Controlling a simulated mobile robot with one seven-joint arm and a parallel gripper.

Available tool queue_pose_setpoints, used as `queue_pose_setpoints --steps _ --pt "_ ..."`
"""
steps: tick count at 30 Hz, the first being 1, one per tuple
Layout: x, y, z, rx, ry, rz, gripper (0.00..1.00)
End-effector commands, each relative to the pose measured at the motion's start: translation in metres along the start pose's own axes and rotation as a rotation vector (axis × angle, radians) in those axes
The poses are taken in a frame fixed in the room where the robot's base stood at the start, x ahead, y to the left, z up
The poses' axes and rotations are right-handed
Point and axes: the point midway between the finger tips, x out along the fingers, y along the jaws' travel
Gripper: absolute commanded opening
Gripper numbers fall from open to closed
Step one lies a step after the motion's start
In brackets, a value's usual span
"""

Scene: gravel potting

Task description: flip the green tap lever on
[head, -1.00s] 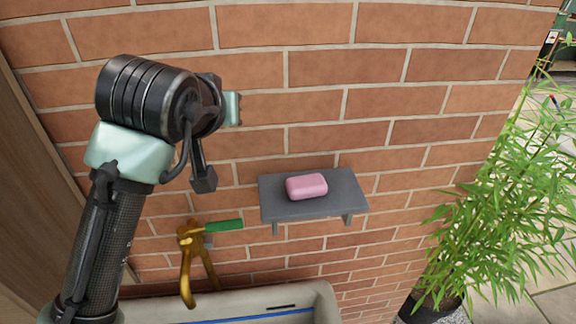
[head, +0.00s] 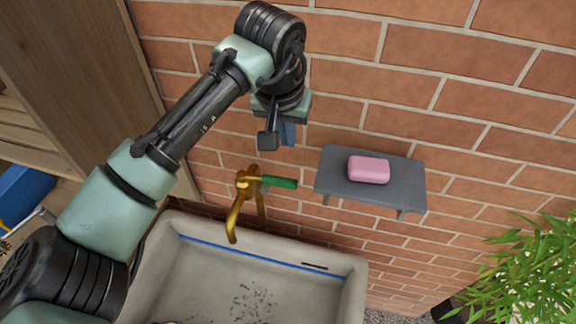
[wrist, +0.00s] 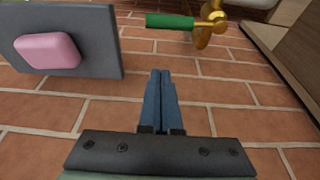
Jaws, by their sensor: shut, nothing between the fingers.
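The brass tap (head: 243,192) is mounted on the brick wall above the sink, its spout curving down. Its green lever (head: 279,182) points to the right in the head view, lying roughly level. In the wrist view the green lever (wrist: 170,21) and brass tap (wrist: 212,20) show at the top, ahead of the fingers. My gripper (head: 288,134) is above the lever and apart from it, by the wall. In the wrist view its blue fingers (wrist: 162,98) are together and empty.
A grey shelf (head: 332,182) with a pink soap bar (head: 369,169) sticks out of the wall right of the lever. The stone sink (head: 205,270) is below, with dark specks inside. A wooden cabinet (head: 85,60) stands at left and a leafy plant (head: 530,270) at lower right.

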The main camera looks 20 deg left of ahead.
Motion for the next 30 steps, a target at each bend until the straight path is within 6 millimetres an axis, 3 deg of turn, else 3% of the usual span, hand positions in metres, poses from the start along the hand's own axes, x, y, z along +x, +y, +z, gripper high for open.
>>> queue_pose_setpoints --steps 15,30 --pt "0.091 0.001 0.000 0.002 -0.002 -0.001 0.00" --pt "0.072 0.000 0.034 0.002 0.001 0.000 0.00"
